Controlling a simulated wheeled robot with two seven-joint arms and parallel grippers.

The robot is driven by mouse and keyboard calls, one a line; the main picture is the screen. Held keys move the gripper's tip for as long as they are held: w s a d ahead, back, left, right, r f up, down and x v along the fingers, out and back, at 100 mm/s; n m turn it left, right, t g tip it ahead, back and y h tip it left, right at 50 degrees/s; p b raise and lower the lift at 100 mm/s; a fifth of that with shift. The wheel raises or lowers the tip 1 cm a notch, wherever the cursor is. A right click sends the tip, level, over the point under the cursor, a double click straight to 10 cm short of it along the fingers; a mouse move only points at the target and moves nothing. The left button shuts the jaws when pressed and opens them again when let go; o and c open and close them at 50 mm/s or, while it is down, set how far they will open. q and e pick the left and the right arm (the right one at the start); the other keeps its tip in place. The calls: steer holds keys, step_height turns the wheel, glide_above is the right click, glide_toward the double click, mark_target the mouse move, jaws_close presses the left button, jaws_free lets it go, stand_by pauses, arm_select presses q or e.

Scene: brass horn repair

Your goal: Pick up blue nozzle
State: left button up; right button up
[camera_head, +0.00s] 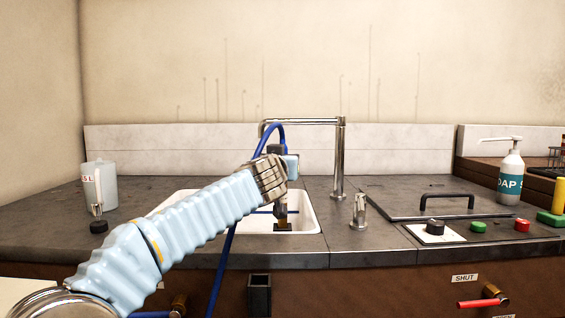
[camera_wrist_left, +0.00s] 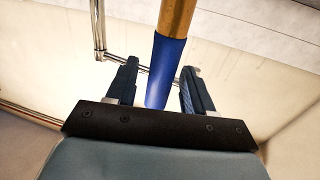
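The blue nozzle (camera_wrist_left: 166,70) shows in the left wrist view as a blue sleeve on a brass shaft (camera_wrist_left: 177,18). My left gripper (camera_wrist_left: 160,68) is open, with its two dark fingers apart on either side of the blue sleeve. A gap shows on each side, and I see no contact. How deep the sleeve sits between the fingers is hard to tell. In the head view my left wrist is over the sink and hides the blue part. A dark and brass piece (camera_head: 281,211) shows below it. My right gripper is not in view.
A blue hose (camera_head: 230,242) arcs over and hangs down the front of the counter. The white sink (camera_head: 312,220) lies below my wrist, with a chrome faucet (camera_head: 339,165) beside it. A jug (camera_head: 100,180) stands at left and a soap bottle (camera_head: 511,178) at right.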

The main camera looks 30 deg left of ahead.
arm_select(q)
jaws_close()
steer(key=shift+r, duration=0.15)
